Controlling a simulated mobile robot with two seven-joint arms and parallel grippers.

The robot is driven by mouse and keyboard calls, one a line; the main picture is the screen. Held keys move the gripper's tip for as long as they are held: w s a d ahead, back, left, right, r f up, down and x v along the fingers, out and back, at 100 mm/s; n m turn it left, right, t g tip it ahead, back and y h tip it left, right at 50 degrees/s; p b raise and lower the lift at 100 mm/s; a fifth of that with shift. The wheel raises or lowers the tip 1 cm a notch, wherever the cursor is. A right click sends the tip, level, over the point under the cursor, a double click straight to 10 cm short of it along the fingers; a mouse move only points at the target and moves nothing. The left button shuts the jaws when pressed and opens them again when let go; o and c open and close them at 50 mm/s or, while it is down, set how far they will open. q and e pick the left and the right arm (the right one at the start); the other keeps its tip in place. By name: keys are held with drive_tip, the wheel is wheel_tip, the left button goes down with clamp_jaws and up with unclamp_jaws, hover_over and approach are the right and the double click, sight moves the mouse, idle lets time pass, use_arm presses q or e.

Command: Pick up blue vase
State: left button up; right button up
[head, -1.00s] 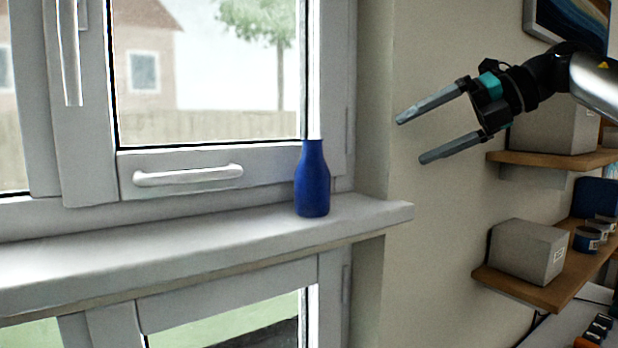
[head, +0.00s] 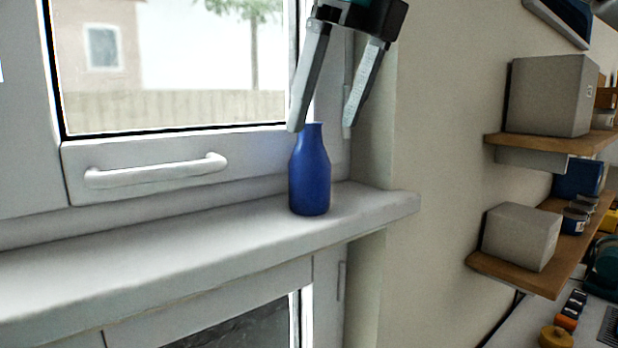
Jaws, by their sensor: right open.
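The blue vase (head: 310,178) stands upright on the white windowsill (head: 150,248), near its right end. It has a narrow neck and a wider body. My right gripper (head: 322,130) comes down from the top of the head view with its two fingers pointing downward. The fingers are spread apart and hold nothing. The left fingertip overlaps the vase's neck in the picture, and the right fingertip is to the right of the neck. I cannot tell whether a finger touches the vase. My left gripper is not in view.
The window frame with its white handle (head: 155,172) stands behind the sill. To the right, wooden shelves (head: 545,145) carry grey boxes (head: 520,235), jars and a blue container. The sill left of the vase is clear.

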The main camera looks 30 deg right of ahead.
sight(310, 165)
drive_tip(key=x, duration=0.2)
drive_tip(key=shift+w+f, duration=0.2)
drive_tip(key=shift+a+f, duration=0.1)
drive_tip(key=shift+f, duration=0.25)
drive_tip(key=p+x, duration=0.1)
drive_tip(key=x, duration=0.4)
drive_tip(key=shift+w, duration=0.1)
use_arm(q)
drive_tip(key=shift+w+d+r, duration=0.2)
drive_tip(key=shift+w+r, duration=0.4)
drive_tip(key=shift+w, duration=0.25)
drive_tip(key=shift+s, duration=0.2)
use_arm(e)
drive_tip(key=shift+r, duration=0.1)
clamp_jaws()
